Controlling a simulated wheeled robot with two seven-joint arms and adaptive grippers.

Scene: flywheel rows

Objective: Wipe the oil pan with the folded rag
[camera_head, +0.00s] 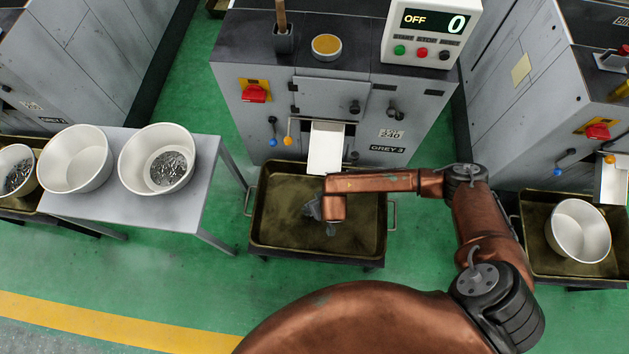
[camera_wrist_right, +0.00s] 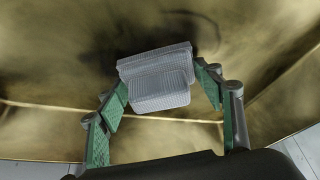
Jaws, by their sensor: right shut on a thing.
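The oil pan (camera_head: 282,205) is a dark, brassy rectangular tray with side handles, standing below the front of the middle grey machine. Its inside fills the right wrist view (camera_wrist_right: 60,70), with dark smears on the brass surface. The arm link hides part of the pan, and I cannot tell whether the rag touches the floor. My left gripper is not in view.
A white chute (camera_head: 326,148) hangs over the pan's back edge from the machine (camera_head: 330,95). A grey table (camera_head: 190,205) with white buckets (camera_head: 75,160) stands left. Another pan holding a white bucket (camera_head: 578,231) is at right. Green floor is clear in front.

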